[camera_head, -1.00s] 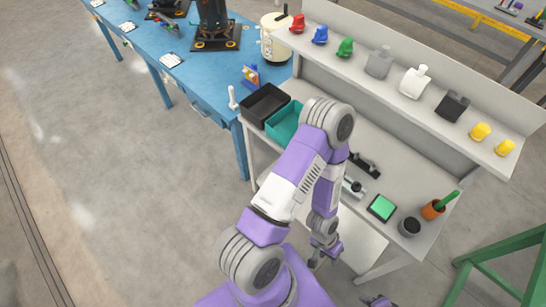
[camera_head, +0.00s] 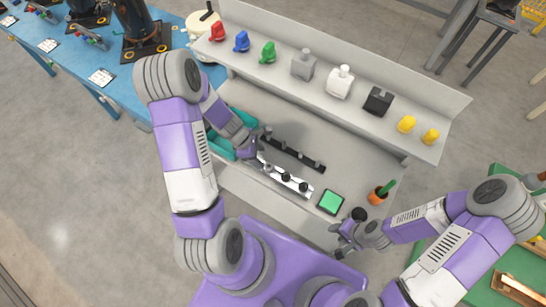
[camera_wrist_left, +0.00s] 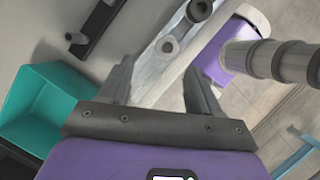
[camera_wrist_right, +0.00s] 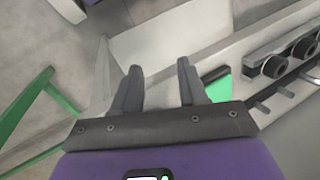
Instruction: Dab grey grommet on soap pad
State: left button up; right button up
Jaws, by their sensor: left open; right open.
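The soap pad (camera_head: 331,202) is a green square in a dark frame on the grey bench; part of it shows in the right wrist view (camera_wrist_right: 216,86). A pale bar (camera_head: 293,184) left of it carries several round grommets. In the left wrist view a grey ring-shaped grommet (camera_wrist_left: 167,46) sits on the bar, between and just beyond the fingertips of my open left gripper (camera_wrist_left: 157,70). My left gripper (camera_head: 262,163) is at the bar's left end. My right gripper (camera_head: 340,242) is open and empty at the bench's front edge, below the pad.
A black rail (camera_head: 292,153) with pegs lies behind the bar. A teal bin (camera_wrist_left: 40,110) is left of my left gripper. An orange pot (camera_head: 377,196) with a green handle and a dark cup (camera_head: 358,214) stand right of the pad. A raised shelf (camera_head: 320,88) holds coloured items.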

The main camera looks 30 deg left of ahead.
aim_at(269, 168)
pick_arm(q)
jog(key=x, duration=0.2)
jog(key=b+x, duration=0.1)
jog(key=x, duration=0.3)
jog(key=shift+s+d+f, duration=0.25)
jog(key=shift+s+d, duration=0.1)
jog(key=shift+c, duration=0.3)
jog(key=c, duration=1)
